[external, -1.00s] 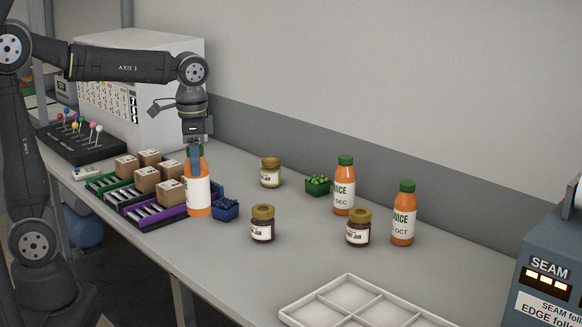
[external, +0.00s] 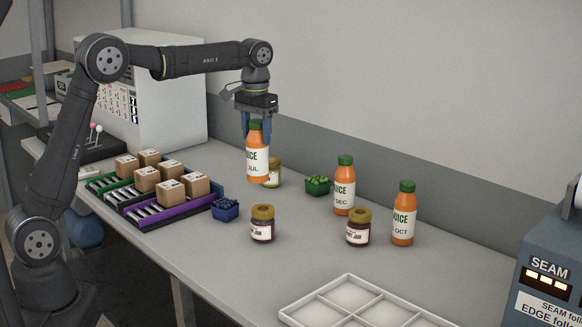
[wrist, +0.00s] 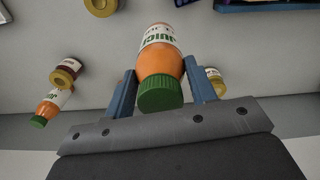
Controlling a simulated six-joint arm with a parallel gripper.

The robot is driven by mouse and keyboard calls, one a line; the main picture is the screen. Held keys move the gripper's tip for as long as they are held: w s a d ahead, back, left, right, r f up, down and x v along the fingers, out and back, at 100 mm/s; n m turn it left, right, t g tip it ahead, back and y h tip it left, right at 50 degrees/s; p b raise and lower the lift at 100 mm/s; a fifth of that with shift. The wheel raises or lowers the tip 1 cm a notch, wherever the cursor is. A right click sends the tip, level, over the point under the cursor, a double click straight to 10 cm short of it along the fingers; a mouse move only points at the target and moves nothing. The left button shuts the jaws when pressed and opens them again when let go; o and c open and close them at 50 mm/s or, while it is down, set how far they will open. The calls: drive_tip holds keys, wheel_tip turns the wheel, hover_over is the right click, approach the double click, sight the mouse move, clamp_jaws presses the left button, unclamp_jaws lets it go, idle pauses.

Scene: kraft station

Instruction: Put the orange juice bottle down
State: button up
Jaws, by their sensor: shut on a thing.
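My gripper (external: 257,122) is shut on an orange juice bottle (external: 257,163) with a green cap and a white label reading JUL. The bottle hangs upright in the external view, in front of a yellow-lidded jar (external: 274,172) that it partly covers. It looks raised above the table, though the exact gap is hard to tell. In the wrist view the bottle (wrist: 159,62) sits between the two blue fingers of my gripper (wrist: 160,88), cap towards the camera. Two more juice bottles stand on the table, one marked DEC (external: 344,187) and one marked OCT (external: 403,214).
Dark jam jars (external: 262,224) (external: 358,228), a blue basket (external: 225,210) and a green basket (external: 317,186) stand around the held bottle. Boxes sit on roller racks (external: 170,209) at left. A white divided tray (external: 350,277) lies at front right. Bare table shows between the jars.

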drive_tip(key=w+a+f, duration=0.3)
drive_tip(key=w+f, duration=0.7)
drive_tip(key=shift+w+a+f, duration=0.25)
drive_tip(key=shift+f, duration=0.2)
drive_tip(key=o, duration=1.5)
drive_tip(key=shift+o, duration=0.2)
wheel_tip(320, 180, up, 12)
